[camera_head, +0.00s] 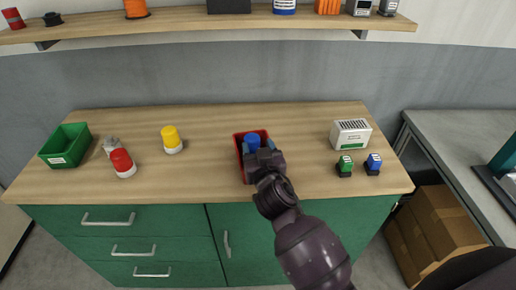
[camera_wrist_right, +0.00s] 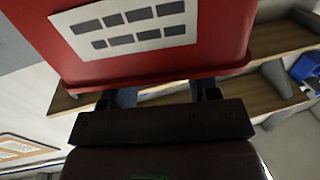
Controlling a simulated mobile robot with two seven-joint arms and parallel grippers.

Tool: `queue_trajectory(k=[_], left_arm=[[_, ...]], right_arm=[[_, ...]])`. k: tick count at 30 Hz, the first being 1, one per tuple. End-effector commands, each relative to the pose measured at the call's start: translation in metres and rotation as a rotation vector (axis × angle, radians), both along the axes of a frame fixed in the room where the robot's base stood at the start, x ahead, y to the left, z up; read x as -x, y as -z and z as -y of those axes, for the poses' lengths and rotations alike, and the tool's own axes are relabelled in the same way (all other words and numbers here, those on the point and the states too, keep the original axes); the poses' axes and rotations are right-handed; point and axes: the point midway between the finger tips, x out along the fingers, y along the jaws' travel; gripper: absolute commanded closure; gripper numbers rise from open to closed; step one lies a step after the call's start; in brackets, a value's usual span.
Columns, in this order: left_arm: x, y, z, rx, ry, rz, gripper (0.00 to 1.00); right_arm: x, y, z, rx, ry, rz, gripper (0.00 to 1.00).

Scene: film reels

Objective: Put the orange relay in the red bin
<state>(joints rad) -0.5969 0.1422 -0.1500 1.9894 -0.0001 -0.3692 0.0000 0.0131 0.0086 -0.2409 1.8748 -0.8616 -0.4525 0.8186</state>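The red bin (camera_head: 238,150) stands mid-table near the front edge. A blue round-topped object (camera_head: 252,140) shows in it, partly hidden by my right gripper (camera_head: 259,146). That gripper reaches down at the bin from the front, its two fingers spread apart. In the right wrist view the bin's red wall (camera_wrist_right: 220,45) with a white label fills the upper part. The fingers (camera_wrist_right: 160,97) show apart below it, their tips hidden by the bin. I see no orange relay on the table; the bin's inside is mostly covered. My left gripper is not in view.
A green relay (camera_head: 345,166) and a blue relay (camera_head: 373,164) stand at right, before a white vented box (camera_head: 350,134). Red (camera_head: 122,162) and yellow (camera_head: 171,138) beacons and a green bin (camera_head: 66,146) are left. A shelf (camera_head: 200,22) runs above.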

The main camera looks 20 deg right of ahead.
Motion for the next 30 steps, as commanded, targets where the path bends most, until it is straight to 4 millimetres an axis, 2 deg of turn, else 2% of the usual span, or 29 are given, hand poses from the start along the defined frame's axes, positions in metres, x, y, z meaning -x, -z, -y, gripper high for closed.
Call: queue_trajectory(k=[8, 14, 16, 30], left_arm=[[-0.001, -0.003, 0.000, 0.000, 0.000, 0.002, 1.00], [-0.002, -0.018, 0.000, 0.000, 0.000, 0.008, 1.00], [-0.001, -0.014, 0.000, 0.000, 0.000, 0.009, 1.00], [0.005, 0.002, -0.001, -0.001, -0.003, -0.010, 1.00]], right_arm=[[0.000, -0.003, 0.000, 0.001, 0.000, 0.001, 0.44], [0.001, -0.017, 0.000, 0.002, 0.000, 0.001, 0.44], [0.016, -0.010, -0.001, -0.001, 0.001, -0.003, 0.44], [0.092, -0.011, -0.008, -0.001, 0.002, -0.002, 0.44]])
